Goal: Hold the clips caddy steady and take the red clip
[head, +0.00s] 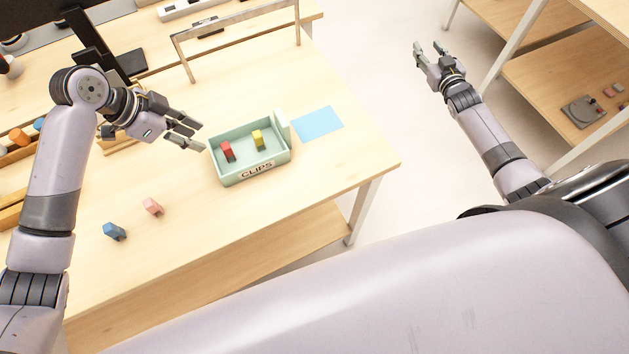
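The clips caddy (233,178) is a pale green open tray with a "CLIPS" label on its front wall, standing on the wooden table. The red clip (227,151) stands inside it on the left. A yellow clip (258,138) stands inside it to the right. My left gripper (200,136) is open and empty, just beyond the caddy's left back corner; I cannot tell whether its fingertips touch the rim. My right gripper (430,49) is open and empty, out over the floor to the right of the table, far from the caddy.
A blue clip (115,231) and a pink clip (152,206) lie on the table at front left. A blue sheet (318,124) lies right of the caddy. A metal frame (237,28) stands behind. A shelf unit (550,95) is at right. The table's front right is clear.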

